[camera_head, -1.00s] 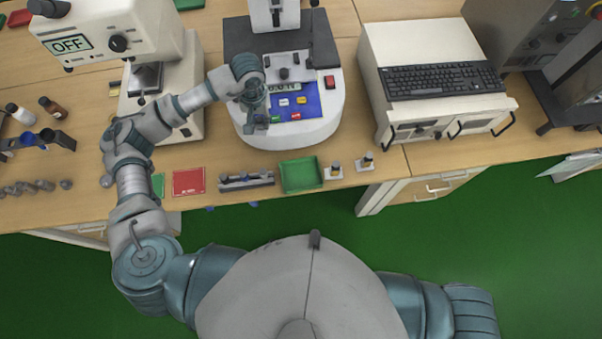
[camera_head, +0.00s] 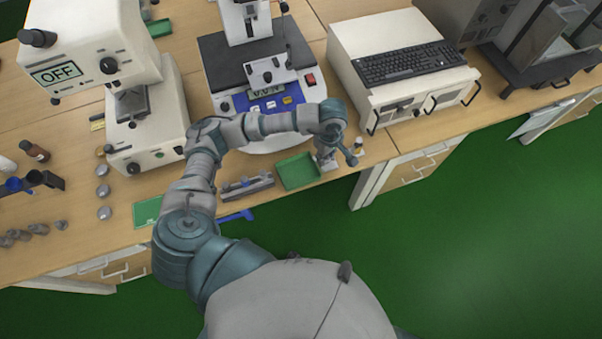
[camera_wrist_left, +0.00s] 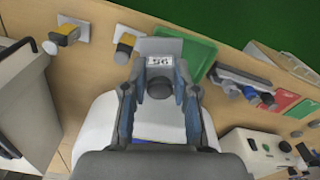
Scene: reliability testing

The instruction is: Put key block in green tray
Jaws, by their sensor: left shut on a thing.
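My left gripper (camera_head: 338,155) hangs low over the front of the bench, just right of the green tray (camera_head: 298,171). In the left wrist view, the gripper (camera_wrist_left: 159,78) is shut on a grey block (camera_wrist_left: 170,46) with a white number label and a dark round part. This looks like the key block, held between the two fingers. The green tray (camera_wrist_left: 200,52) lies behind and to the right of the held block in that view. Whether the block touches the tray or bench cannot be told. My right gripper is not in view.
Two small yellow-and-black pieces on white plates (camera_wrist_left: 68,33) (camera_wrist_left: 125,46) stand beside the tray. A grey fixture (camera_head: 247,186) lies left of the tray. A white machine (camera_head: 255,75) stands behind, and a keyboard-topped cabinet (camera_head: 400,70) stands at right.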

